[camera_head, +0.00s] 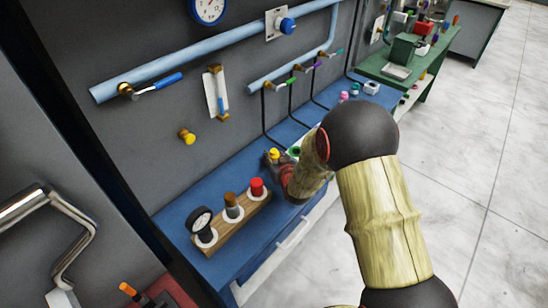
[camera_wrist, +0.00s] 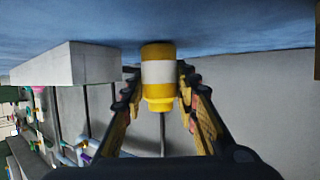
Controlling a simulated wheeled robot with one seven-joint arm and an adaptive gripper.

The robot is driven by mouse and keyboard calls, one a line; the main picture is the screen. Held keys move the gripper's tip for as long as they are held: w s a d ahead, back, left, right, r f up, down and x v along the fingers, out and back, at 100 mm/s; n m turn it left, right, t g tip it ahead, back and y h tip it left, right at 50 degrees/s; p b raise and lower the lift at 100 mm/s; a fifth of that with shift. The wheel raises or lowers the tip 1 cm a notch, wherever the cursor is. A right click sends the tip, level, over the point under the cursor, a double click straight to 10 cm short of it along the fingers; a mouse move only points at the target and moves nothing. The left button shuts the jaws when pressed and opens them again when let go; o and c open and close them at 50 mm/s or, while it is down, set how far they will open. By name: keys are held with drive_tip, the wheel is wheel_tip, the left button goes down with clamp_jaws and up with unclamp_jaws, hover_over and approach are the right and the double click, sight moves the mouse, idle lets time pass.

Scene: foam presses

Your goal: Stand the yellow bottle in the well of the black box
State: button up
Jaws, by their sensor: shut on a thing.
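The yellow bottle (camera_wrist: 158,72) with a white band is between the two fingers of my gripper (camera_wrist: 160,88) in the wrist view. The fingers are shut on it. That view is upside down: the bottle's cap points down in the picture, so it is upright. Its base is at or close above the blue bench; I cannot tell if it touches. In the head view the yellow cap (camera_head: 274,153) shows beside my gripper (camera_head: 275,162), which hides the rest. I cannot make out a black box or its well; a pale block (camera_wrist: 92,62) stands beside the bottle.
Pipes and valves line the grey wall (camera_head: 150,130).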

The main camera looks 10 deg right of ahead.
drive_tip(key=shift+f, duration=0.2)
drive_tip(key=o, duration=1.2)
drive_tip(key=shift+c, duration=0.2)
drive_tip(key=shift+r, duration=0.1)
